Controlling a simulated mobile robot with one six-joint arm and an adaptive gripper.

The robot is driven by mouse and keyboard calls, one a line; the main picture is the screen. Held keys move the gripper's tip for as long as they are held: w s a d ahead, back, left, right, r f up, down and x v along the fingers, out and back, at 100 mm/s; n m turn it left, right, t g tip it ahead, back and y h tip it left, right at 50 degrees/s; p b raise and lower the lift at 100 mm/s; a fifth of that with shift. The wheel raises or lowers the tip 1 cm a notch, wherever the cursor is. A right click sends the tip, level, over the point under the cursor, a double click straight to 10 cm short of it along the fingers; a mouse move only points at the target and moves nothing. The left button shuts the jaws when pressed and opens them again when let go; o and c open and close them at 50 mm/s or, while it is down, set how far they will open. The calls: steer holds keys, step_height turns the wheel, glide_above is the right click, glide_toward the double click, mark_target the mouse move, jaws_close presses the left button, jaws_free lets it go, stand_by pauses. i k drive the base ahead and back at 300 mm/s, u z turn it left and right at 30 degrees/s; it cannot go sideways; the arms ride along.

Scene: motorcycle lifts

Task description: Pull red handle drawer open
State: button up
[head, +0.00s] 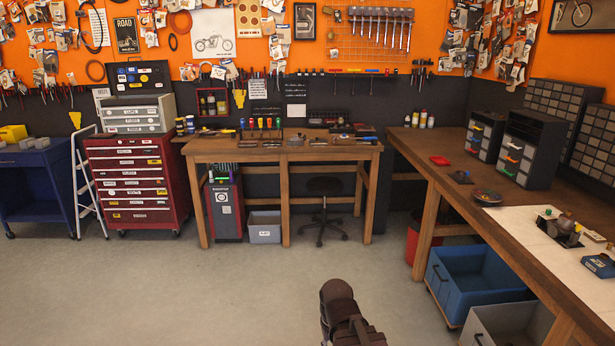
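Two small dark drawer cabinets with coloured handles stand on the right wooden bench. The rear one (485,136) and the front one (530,148) have pale drawer fronts facing left. A reddish-orange handle (515,146) shows high on the front cabinet, with other small coloured handles below it. The handles are tiny, so which one is truly red is hard to tell. The drawers look shut. Part of my dark arm shows at the bottom centre, over the floor and well away from the cabinets. My gripper's fingers do not show.
A workbench (230,148), stool (322,222) and red tool chest (137,180) line the back. The middle floor is clear.

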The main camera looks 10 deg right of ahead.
mark_target(477, 151)
steer(key=z, duration=0.1)
steer(key=i, duration=1.55)
steer(key=z, duration=0.7)
steer(key=i, duration=0.8)
steer(key=z, duration=0.75)
steer(key=i, duration=1.4)
steer(key=z, duration=0.2)
